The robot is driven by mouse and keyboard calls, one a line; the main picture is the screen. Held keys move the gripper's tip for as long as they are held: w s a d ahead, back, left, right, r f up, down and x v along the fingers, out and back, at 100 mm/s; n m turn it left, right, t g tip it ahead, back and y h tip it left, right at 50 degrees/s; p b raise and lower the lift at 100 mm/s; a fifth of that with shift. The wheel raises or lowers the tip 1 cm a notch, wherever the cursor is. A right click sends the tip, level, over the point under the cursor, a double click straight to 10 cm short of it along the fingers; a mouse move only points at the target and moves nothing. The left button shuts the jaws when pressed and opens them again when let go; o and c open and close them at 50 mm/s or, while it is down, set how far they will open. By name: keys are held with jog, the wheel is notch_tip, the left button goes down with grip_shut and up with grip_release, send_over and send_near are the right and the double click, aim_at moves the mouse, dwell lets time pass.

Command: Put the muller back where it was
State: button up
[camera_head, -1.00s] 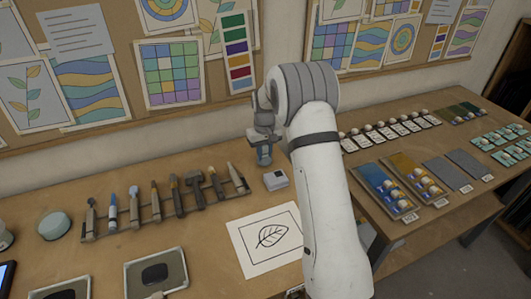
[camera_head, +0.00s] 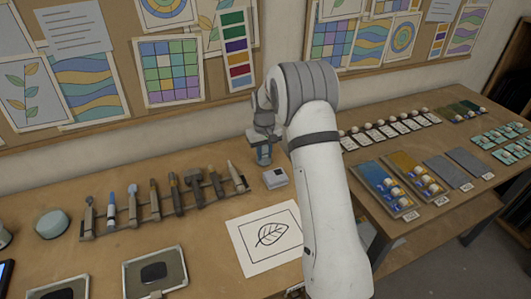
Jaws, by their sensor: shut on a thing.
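My gripper (camera_head: 264,138) is at the back of the table, right of the tool rack, pointing down. It is shut on a small grey-blue object, the muller (camera_head: 264,155), which looks upright. The muller's lower end is at or close to the tabletop; I cannot tell if it touches. My arm hides part of the area to its right.
A rack (camera_head: 165,215) with brushes and tools is to the left. A leaf drawing (camera_head: 265,237) lies in front. Two framed dark plates (camera_head: 155,272) lie front left. Trays (camera_head: 385,188) of coloured pieces are at right.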

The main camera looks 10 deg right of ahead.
jog(key=shift+f, duration=0.15)
jog(key=o, duration=1)
jog(key=shift+c, duration=0.2)
notch_tip(320, 180, up, 7)
jog(key=shift+f+b, duration=0.2)
jog(key=shift+b, duration=0.55)
jog(key=shift+s+r, duration=0.1)
jog(key=shift+r, duration=0.65)
jog(key=s+r+m+t, duration=0.1)
jog(key=s+r, duration=0.5)
jog(key=s, duration=0.3)
jog(key=s+r+t, duration=0.1)
jog(key=s+r, duration=0.5)
jog(key=s, duration=0.3)
jog(key=s+f+m+t, duration=0.1)
jog(key=s+f, duration=0.1)
jog(key=s, duration=1.7)
jog(key=shift+s+d+f, duration=0.2)
jog(key=shift+s+d, duration=0.05)
jog(key=shift+d, duration=0.05)
